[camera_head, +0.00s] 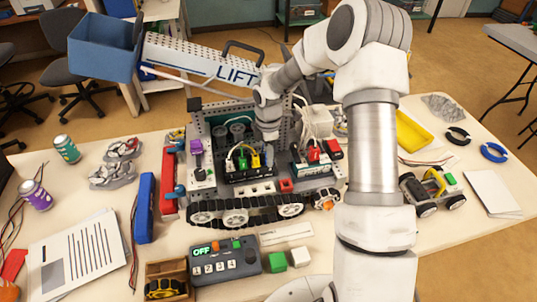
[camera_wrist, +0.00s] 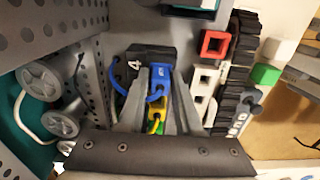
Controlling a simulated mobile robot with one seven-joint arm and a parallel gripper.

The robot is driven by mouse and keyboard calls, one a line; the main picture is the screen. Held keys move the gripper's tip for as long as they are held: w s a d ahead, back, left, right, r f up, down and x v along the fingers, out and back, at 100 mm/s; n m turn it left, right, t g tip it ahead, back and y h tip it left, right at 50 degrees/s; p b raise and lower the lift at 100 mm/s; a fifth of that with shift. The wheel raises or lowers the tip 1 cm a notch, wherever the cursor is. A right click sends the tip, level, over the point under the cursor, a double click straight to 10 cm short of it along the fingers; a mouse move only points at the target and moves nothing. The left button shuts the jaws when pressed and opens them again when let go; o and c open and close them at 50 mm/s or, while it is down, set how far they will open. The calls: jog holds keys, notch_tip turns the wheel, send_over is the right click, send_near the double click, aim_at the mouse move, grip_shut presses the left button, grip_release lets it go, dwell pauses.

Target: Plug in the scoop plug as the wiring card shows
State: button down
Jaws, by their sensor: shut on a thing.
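My gripper (camera_wrist: 161,78) is shut on a blue plug with a blue cable (camera_wrist: 163,76), in the wrist view. The plug is at a dark block marked 4 (camera_wrist: 134,64); I cannot tell whether it is seated. A yellow plug (camera_wrist: 154,126) stands close by in line with it. In the head view my gripper (camera_head: 268,132) reaches down into the tracked robot (camera_head: 240,203), beside a green plug (camera_head: 242,160) and a yellow plug (camera_head: 256,160). The blue plug is hidden there. A small white card (camera_head: 286,235) lies in front; its print is too small to read.
The lift arm (camera_head: 200,58) with a blue scoop (camera_head: 100,48) extends over the robot's left side. Red plugs (camera_head: 314,153) stand right of my gripper, a purple plug (camera_head: 197,147) left. A control box (camera_head: 222,262) showing OFF sits in front, near a green cube (camera_head: 277,262).

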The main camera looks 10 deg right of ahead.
jog(key=shift+f, duration=0.1)
dwell(0.3)
jog(key=c, duration=0.5)
grip_release()
jog(key=shift+r+p, duration=2.3)
jog(key=shift+r, duration=0.75)
